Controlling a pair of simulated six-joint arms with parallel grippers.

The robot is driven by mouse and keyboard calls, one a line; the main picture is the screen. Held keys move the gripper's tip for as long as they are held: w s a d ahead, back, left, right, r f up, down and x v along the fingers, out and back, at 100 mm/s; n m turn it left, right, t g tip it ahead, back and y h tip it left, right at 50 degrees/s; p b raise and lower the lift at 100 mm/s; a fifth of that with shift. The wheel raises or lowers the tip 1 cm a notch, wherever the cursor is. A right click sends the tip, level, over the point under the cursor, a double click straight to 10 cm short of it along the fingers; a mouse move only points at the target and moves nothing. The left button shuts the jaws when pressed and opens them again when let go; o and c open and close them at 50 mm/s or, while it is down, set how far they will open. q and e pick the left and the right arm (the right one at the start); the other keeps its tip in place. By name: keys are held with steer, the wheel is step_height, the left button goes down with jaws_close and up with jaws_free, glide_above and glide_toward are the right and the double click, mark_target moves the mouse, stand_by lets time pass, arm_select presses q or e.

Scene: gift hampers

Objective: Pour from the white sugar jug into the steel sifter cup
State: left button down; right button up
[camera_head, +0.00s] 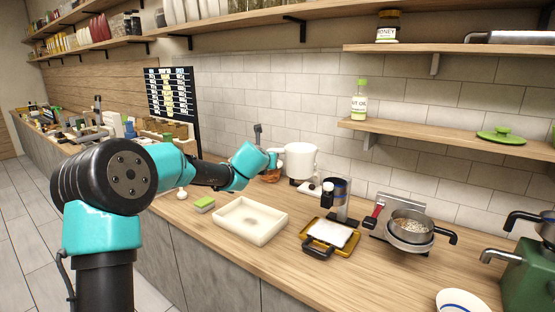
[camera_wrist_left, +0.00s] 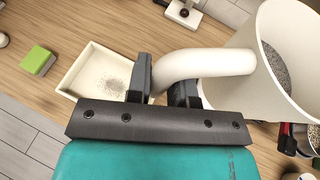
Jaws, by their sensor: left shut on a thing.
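The white sugar jug (camera_head: 300,160) is toward the back of the counter, roughly upright. My left gripper (camera_head: 272,160) is shut on its handle. In the left wrist view, the fingers (camera_wrist_left: 165,85) straddle the curved white handle (camera_wrist_left: 205,62), and grey-white grains (camera_wrist_left: 276,68) show inside the jug. Whether its base touches anything is hard to tell. A steel cup with a black handle (camera_head: 411,222) and pale grains in it stands to the right, on a small stand; it looks like the sifter cup. My right gripper is not in view.
A cream tray (camera_head: 227,224) with scattered grains lies in front of the jug, and a green sponge (camera_head: 205,203) is left of it. A yellow-rimmed tray (camera_head: 318,246) and a dark canister (camera_head: 341,186) stand between jug and steel cup. A green machine (camera_head: 530,275) is far right.

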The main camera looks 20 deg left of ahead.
arm_select(q)
steer(key=shift+w+a+f, duration=0.15)
steer(key=shift+w+a, duration=0.05)
steer(key=shift+a, duration=0.15)
steer(key=shift+f, duration=0.1)
